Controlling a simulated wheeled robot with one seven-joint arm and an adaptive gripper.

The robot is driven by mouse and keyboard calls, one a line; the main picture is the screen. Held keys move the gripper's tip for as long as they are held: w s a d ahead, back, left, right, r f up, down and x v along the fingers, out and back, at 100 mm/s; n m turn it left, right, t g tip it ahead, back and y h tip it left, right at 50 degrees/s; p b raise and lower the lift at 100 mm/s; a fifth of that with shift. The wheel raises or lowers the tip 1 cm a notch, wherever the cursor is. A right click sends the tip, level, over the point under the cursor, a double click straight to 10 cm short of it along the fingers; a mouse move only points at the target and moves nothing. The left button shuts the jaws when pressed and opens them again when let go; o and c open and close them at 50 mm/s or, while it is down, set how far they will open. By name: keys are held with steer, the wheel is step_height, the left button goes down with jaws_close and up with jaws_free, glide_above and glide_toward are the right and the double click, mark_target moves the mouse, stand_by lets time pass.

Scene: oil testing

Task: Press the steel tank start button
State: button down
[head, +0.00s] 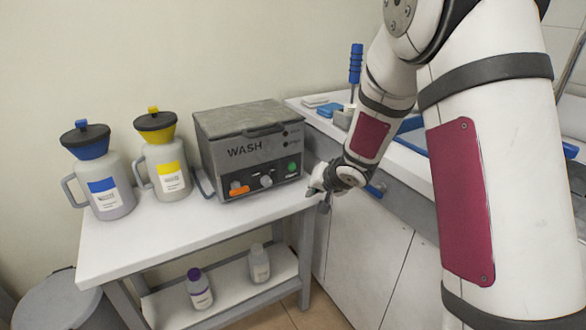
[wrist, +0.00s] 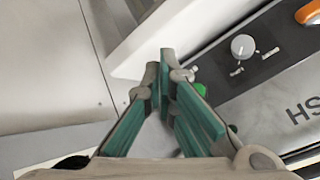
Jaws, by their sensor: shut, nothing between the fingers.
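The steel tank (head: 240,133), marked WASH, stands on the white side table. Its front panel has a green button (head: 292,167) at the right, with a grey knob (head: 266,181) and an orange switch (head: 239,190) to the left. My gripper (head: 318,192) is shut and empty, just right of and a little below the green button in the head view. In the wrist view the gripper tips (wrist: 162,68) meet beside the green button (wrist: 201,89), which is partly hidden by a finger. I cannot tell contact; the tips look apart from it.
The white table (head: 150,245) also holds a blue-topped jug (head: 105,190) and a yellow-topped jug (head: 165,170). Two bottles stand on the lower shelf (head: 230,283). A counter with a sink lies close behind my arm at the right.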

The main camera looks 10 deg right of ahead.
steer(key=w, duration=0.2)
steer(key=w+a+p, duration=0.1)
steer(key=w, duration=0.1)
steer(key=w+a, duration=0.1)
steer(key=w, duration=0.1)
steer(key=shift+r+p, duration=0.1)
steer(key=shift+p, duration=0.3)
steer(key=shift+w+a+p, duration=0.15)
steer(key=shift+w+p, duration=0.2)
steer(key=shift+w, duration=0.15)
steer(key=shift+w+a+p, duration=0.15)
steer(key=shift+w+p, duration=0.15)
steer(key=shift+w, duration=0.2)
steer(key=shift+w+a+p, duration=0.3)
steer(key=shift+w+p, duration=0.55)
stand_by(1.2)
steer(key=shift+s+d, duration=0.3)
steer(key=shift+s, duration=0.55)
steer(key=s, duration=0.1)
steer(key=s+d+b, duration=0.1)
steer(key=s, duration=0.2)
steer(key=shift+s+d, duration=0.3)
steer(key=shift+s, duration=0.1)
stand_by(0.6)
